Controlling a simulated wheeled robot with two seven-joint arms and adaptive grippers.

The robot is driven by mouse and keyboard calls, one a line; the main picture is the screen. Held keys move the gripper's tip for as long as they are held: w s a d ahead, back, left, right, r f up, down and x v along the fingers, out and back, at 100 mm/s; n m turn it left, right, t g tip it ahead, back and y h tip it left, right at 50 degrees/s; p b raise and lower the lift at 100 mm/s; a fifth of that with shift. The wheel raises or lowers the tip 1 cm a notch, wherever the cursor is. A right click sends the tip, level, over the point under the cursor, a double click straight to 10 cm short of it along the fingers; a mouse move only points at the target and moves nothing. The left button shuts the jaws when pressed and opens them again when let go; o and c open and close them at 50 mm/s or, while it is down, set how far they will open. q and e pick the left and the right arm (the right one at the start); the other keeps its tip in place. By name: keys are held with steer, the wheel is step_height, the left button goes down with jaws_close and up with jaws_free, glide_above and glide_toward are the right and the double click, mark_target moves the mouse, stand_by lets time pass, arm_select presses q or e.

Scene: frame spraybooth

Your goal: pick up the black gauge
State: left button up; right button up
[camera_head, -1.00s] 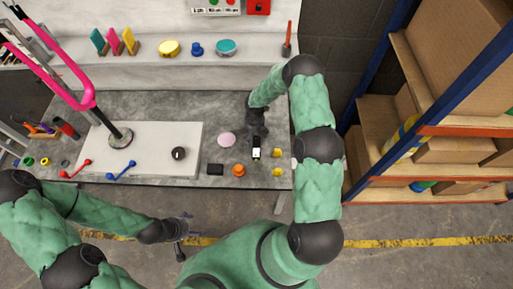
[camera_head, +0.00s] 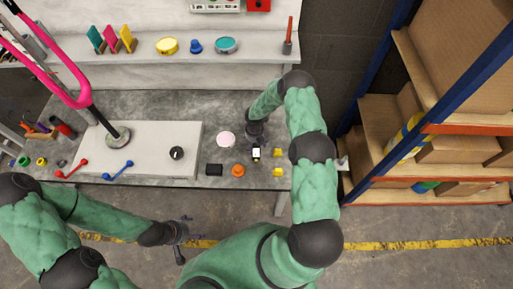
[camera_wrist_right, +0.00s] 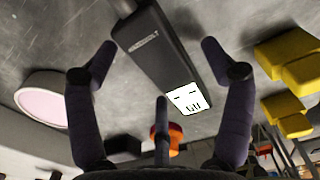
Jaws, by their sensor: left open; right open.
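The black gauge is a slim dark body with a white screen (camera_head: 256,153), lying on the grey bench near its front edge. In the right wrist view the gauge (camera_wrist_right: 155,45) lies slantwise between the fingers, its screen end toward me. My right gripper (camera_wrist_right: 158,52) is open, with a finger on either side of the gauge and visible gaps to both. In the head view the right gripper (camera_head: 256,138) is just behind the screen, partly hidden by its own wrist. My left gripper (camera_head: 183,235) is open and empty, in front of the bench, over the floor.
A pink disc (camera_head: 225,139) lies left of the gauge, yellow blocks (camera_head: 277,153) lie right. An orange knob (camera_head: 238,170) and black box (camera_head: 215,169) are in front. Shelving (camera_head: 430,131) stands at right.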

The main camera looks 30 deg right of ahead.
steer(key=shift+c, duration=0.3)
steer(key=c, duration=1.3)
steer(key=shift+r, duration=0.1)
steer(key=shift+r, duration=0.55)
steer(key=s+a+r+p, duration=0.1)
steer(key=s+a+r, duration=0.1)
steer(key=s+r, duration=0.2)
steer(key=s+a+r+p, duration=0.1)
steer(key=s+a+r, duration=0.1)
steer(key=s+r, duration=0.2)
steer(key=s+a+r+p, duration=0.1)
steer(key=s+r, duration=0.2)
steer(key=s, duration=0.1)
steer(key=shift+s+a+r, duration=0.35)
steer(key=shift+a+r, duration=0.05)
